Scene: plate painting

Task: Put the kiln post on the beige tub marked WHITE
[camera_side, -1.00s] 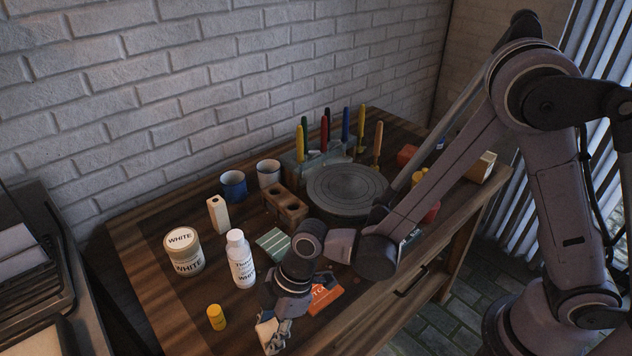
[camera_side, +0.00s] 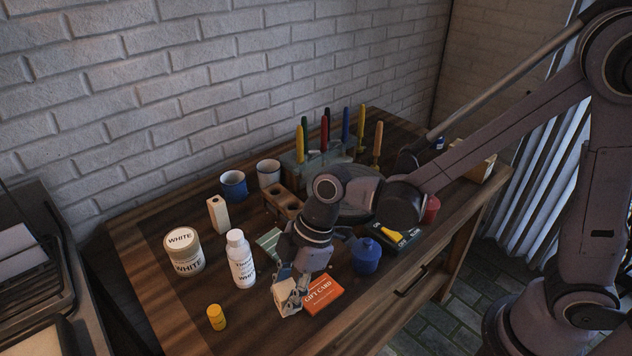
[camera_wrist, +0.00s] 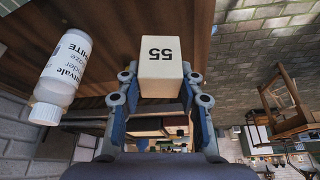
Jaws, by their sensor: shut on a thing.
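My gripper (camera_side: 291,287) is shut on a cream square-sided kiln post (camera_side: 286,304), low over the front of the table beside an orange gift card. In the wrist view the post (camera_wrist: 160,75) sits between both fingers, with "55" printed on its face. Whether its lower end touches the table I cannot tell. The beige tub marked WHITE (camera_side: 187,258) stands upright to the left, lid on, its top bare. My gripper is to its right and nearer the front edge. Another pale upright post (camera_side: 218,216) with a hole in its top stands behind.
A white bottle (camera_side: 241,262) stands between my gripper and the tub; it also shows in the wrist view (camera_wrist: 62,75). A yellow pot (camera_side: 216,318) is at the front left. A gift card (camera_side: 323,294) and blue jar (camera_side: 366,258) lie right. Cups stand behind.

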